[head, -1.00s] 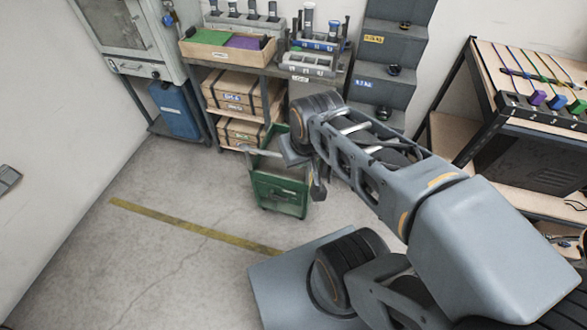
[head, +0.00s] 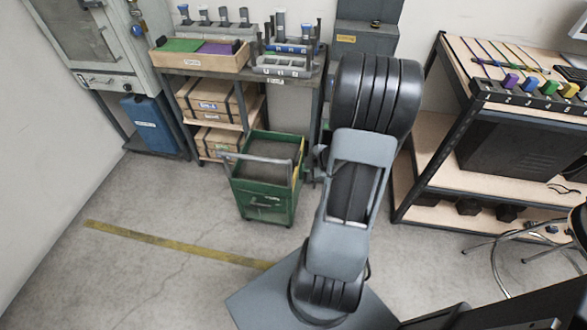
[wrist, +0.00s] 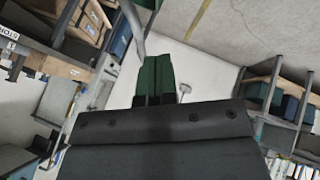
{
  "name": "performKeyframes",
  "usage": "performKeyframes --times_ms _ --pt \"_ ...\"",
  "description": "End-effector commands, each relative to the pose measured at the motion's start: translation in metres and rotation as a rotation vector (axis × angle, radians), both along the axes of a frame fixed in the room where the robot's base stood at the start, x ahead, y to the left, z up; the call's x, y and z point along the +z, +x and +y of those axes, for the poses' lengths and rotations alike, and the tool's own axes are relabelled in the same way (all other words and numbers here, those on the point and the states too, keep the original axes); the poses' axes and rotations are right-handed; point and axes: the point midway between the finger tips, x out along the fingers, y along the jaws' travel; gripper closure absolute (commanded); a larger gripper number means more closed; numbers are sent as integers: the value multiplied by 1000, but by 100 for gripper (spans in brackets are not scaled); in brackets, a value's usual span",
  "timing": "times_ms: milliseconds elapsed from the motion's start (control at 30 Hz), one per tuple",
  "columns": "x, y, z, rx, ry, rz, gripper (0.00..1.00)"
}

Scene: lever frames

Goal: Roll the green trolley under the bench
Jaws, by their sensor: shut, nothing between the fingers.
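The green trolley (head: 264,203), an open-topped box with a pale grey handle bar, stands upright on the floor in the head view. It is in front of the bench (head: 285,83), close to an open bay right of the wooden boxes. I cannot tell whether its back edge lies beneath the benchtop. In the head view my gripper is mostly hidden behind my arm, right of the trolley. In the wrist view my gripper (wrist: 157,95) has its fingers together and empty. A pale curved bar, probably the handle (wrist: 133,25), shows just beyond them.
Wooden boxes (head: 212,100) fill shelves under the bench's left part. A blue container (head: 152,125) stands further left. A rack (head: 432,165) with shelves and a stool (head: 500,245) are at right. The floor is clear left of the trolley, around the yellow line (head: 170,243).

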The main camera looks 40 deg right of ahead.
Motion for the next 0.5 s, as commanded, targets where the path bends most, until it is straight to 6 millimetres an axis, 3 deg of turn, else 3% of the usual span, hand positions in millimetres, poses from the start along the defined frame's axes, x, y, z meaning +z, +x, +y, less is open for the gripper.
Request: performKeyframes --times_ms 167,500 --pt "-22 3 7 33 28 5 100" --pt "-73 40 20 33 26 6 100"
